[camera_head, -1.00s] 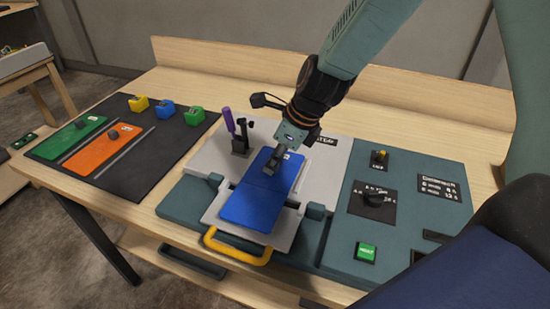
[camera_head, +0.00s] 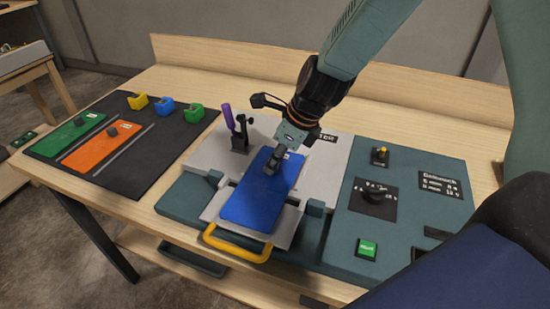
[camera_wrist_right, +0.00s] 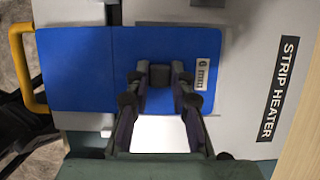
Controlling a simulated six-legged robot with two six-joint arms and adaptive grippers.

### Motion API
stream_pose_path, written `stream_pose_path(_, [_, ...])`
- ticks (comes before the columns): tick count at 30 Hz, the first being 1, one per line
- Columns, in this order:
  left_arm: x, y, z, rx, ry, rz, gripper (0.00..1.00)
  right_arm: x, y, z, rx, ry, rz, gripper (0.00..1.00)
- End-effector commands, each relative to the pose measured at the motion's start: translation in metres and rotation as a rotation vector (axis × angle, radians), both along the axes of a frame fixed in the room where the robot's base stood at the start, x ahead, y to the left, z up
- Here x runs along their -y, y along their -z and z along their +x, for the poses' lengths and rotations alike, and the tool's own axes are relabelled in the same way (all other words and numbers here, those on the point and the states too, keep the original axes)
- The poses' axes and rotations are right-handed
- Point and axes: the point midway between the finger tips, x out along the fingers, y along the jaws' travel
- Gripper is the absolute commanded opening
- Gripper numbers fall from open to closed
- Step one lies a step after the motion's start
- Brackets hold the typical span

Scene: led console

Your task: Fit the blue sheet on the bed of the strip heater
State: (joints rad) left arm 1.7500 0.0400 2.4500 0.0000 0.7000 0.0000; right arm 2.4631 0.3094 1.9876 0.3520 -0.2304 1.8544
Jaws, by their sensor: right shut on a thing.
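The blue sheet (camera_head: 252,200) lies over the light grey bed of the strip heater (camera_head: 211,212) in the head view. I cannot tell whether it rests flat or is slightly above the bed. My right gripper (camera_head: 271,168) is shut on the dark knob near the sheet's far end. In the right wrist view, the fingers (camera_wrist_right: 160,78) close around the knob, beside a white label on the blue sheet (camera_wrist_right: 75,70). A faint line crosses the sheet there. The left gripper is not in view.
A yellow handle (camera_head: 237,247) is at the heater's front. A purple-handled clamp (camera_head: 238,135) stands left of the sheet. Green (camera_head: 68,135) and orange (camera_head: 100,147) sheets lie on a dark mat at left. A control panel (camera_head: 405,215) is at right.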

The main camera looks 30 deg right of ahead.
Motion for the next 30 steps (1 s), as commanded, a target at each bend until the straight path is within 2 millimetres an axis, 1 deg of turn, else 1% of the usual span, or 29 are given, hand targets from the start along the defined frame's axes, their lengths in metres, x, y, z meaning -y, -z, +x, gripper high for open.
stream_pose_path(21, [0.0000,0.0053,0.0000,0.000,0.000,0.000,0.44,0.0000,0.0075,0.0003,0.001,0.000,-0.001,0.00])
stream_pose_path(27, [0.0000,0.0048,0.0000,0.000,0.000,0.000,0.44,0.0001,0.0069,0.0002,0.001,0.000,-0.001,0.00])
stream_pose_path(28, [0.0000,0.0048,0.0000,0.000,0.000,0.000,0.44,0.0001,0.0069,0.0002,0.001,0.000,-0.001,0.24])
stream_pose_path(30, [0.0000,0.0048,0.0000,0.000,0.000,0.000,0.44,0.0001,0.0069,0.0002,0.001,0.000,-0.001,0.30])
